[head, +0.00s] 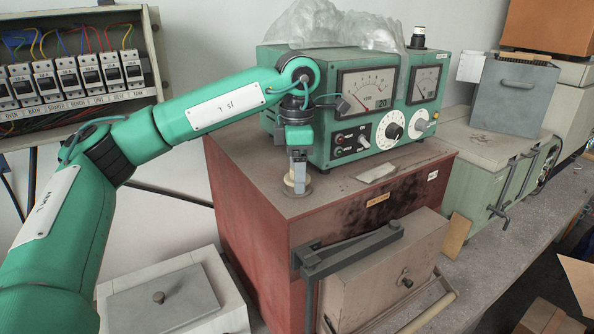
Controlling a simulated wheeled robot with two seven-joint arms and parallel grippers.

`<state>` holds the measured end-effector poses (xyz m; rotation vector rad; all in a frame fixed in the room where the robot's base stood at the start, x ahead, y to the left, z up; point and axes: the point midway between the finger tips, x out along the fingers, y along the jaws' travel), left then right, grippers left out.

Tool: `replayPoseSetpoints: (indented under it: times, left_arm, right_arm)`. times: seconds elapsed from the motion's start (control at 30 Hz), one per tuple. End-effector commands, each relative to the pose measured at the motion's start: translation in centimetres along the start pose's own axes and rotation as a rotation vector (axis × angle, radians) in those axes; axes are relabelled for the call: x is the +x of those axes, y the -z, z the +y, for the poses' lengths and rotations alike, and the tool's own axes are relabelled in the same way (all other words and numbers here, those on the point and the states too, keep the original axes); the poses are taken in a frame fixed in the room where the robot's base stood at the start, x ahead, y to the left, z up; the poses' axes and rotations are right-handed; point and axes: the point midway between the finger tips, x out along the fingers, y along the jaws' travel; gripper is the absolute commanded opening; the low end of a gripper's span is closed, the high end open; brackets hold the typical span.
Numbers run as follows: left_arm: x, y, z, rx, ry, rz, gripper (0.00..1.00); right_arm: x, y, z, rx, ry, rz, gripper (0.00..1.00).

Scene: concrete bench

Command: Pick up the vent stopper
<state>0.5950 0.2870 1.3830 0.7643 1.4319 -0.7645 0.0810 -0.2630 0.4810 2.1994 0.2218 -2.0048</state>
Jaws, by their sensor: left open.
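The vent stopper (297,188) appears as a small, pale, round piece on top of the red oven (236,190), near its left side. My left arm reaches in from the left, and its gripper (298,172) points straight down over the stopper. The fingers are open and at the stopper, reaching down close to the oven top. The fingers hide part of the stopper, and I cannot tell whether they touch it. My right gripper is out of view.
A green meter box (355,105) with dials stands on the oven just behind my gripper, under crumpled plastic (335,25). A flat pale piece (377,173) lies to the right. A lidded box (165,300) stands at lower left, a breaker panel (75,75) behind.

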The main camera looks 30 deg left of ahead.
Motion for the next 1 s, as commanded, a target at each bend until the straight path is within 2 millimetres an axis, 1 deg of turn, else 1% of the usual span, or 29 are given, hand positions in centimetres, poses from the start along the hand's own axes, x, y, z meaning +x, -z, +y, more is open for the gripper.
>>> replayPoseSetpoints:
  times: [0.1, 0.27, 0.3, 0.37, 0.5, 0.53, 0.83, 1.0]
  left_arm:
    - [0.4, 0.0, 0.0, -0.001, 0.000, 0.000, 0.75]
    - [0.4, 0.0, 0.0, -0.001, 0.000, 0.000, 0.75]
    - [0.4, 0.0, 0.0, 0.000, 0.000, 0.000, 0.67]
    - [0.4, 0.0, 0.0, 0.000, 0.000, 0.000, 0.55]
    - [0.4, 0.0, 0.0, 0.000, 0.000, 0.000, 0.28]
    - [0.4, 0.0, 0.0, 0.000, 0.000, 0.000, 0.26]
    - [0.2, 0.0, 0.0, 0.000, 0.000, -0.001, 0.26]
    - [-0.9, -0.1, 0.0, 0.000, -0.001, -0.002, 0.26]
  right_arm:
    - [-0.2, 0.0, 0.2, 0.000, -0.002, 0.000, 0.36]
    - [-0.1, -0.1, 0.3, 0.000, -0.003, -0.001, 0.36]
    - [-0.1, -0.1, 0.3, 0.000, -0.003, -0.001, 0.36]
    - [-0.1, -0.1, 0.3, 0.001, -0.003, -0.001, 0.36]
    - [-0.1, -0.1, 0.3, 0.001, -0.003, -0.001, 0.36]
    - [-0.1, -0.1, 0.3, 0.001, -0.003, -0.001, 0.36]
    - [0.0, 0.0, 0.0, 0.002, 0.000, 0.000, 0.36]
    - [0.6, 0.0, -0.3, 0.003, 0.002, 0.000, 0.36]
